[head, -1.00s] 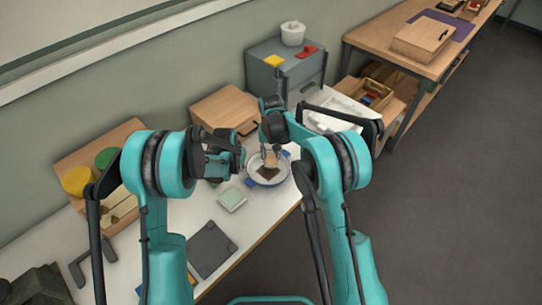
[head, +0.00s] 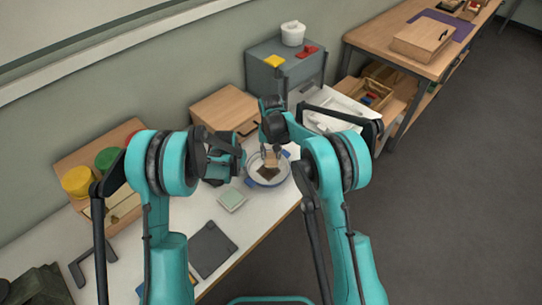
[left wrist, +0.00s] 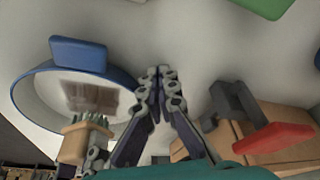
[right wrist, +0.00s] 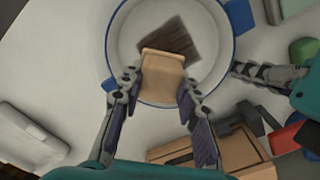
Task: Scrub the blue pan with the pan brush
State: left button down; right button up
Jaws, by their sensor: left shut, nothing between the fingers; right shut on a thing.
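The blue pan (head: 282,176) sits on the white table, with a blue rim, a pale inside and a dark brown square patch (right wrist: 168,40) on its floor. It also shows in the left wrist view (left wrist: 45,88). My right gripper (right wrist: 160,84) is shut on the pan brush (right wrist: 162,72), a wooden block whose green bristles (left wrist: 90,118) show in the left wrist view. The brush is over the pan at the near edge of the patch; I cannot tell if the bristles touch. My left gripper (left wrist: 160,72) is shut and empty, beside the pan.
A pale green block (head: 232,200) and a dark grey plate (head: 211,249) lie nearer on the table. A wooden box (head: 225,108) stands behind. Yellow (head: 78,181) and green (head: 108,158) round things stand at the left. The front edge is close to the pan.

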aim_at(266, 174)
jog(key=shift+f, duration=1)
jog(key=shift+s, duration=0.1)
jog(key=shift+s+a, duration=1.2)
jog(key=shift+a, duration=0.05)
jog(key=shift+d, duration=0.1)
pick_arm(q)
jog(key=shift+s+r, duration=0.1)
pick_arm(e)
jog(key=shift+w+d+f, duration=0.15)
jog(key=shift+w+d, duration=1)
jog(key=shift+s+d, duration=0.15)
jog(key=shift+d, duration=0.1)
jog(key=shift+s+a, duration=1.25)
jog(key=shift+r, duration=0.2)
